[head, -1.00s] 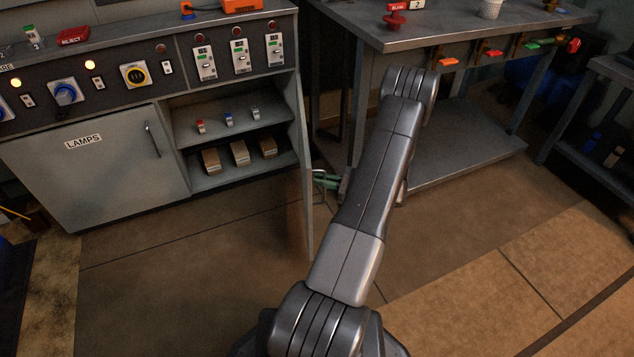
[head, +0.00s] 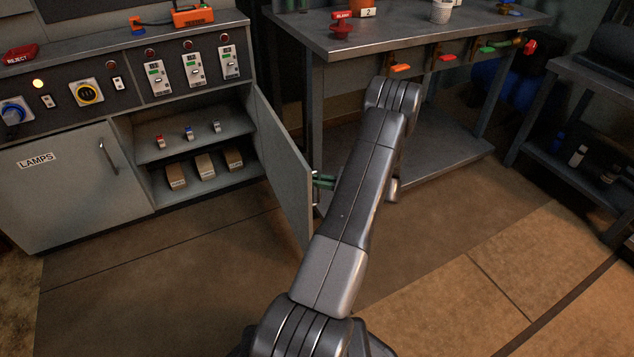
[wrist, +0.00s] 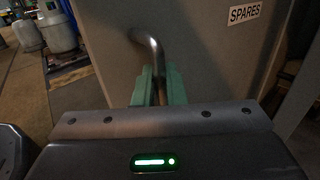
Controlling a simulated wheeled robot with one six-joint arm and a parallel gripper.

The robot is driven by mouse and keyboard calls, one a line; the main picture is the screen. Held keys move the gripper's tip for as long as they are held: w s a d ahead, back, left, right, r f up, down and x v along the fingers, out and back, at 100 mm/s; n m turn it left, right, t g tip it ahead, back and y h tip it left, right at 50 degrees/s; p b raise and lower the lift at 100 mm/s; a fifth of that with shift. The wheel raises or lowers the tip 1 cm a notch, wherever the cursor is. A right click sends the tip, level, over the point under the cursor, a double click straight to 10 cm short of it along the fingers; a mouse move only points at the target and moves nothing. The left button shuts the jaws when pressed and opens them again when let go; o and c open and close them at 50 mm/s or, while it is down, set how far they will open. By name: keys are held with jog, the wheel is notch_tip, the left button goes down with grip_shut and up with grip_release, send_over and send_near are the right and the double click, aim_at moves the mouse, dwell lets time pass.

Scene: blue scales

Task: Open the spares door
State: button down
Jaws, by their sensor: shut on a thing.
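The spares door (head: 282,165) stands swung out from the right side of the cabinet, and the shelves behind it show. In the wrist view the door's outer face (wrist: 206,60) carries a SPARES label (wrist: 244,14). My gripper (wrist: 160,88) has green fingers shut around the door's curved metal handle (wrist: 150,45). In the head view the green fingers (head: 324,181) show at the door's outer side, partly hidden by my arm.
Inside the cabinet are several small switches and boxes (head: 205,166) on two shelves. The LAMPS door (head: 70,185) on the left is shut. A metal workbench (head: 400,40) stands right of the door. Floor in front of the cabinet is clear.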

jog(key=shift+s+f, duration=0.1)
jog(key=c, duration=1.6)
grip_release()
jog(key=shift+c, duration=0.2)
jog(key=shift+d, duration=0.1)
jog(key=p+v, duration=0.3)
jog(key=v, duration=1)
jog(key=shift+d, duration=0.35)
jog(key=shift+s, duration=0.1)
jog(key=b+x, duration=0.3)
jog(key=x, duration=1.1)
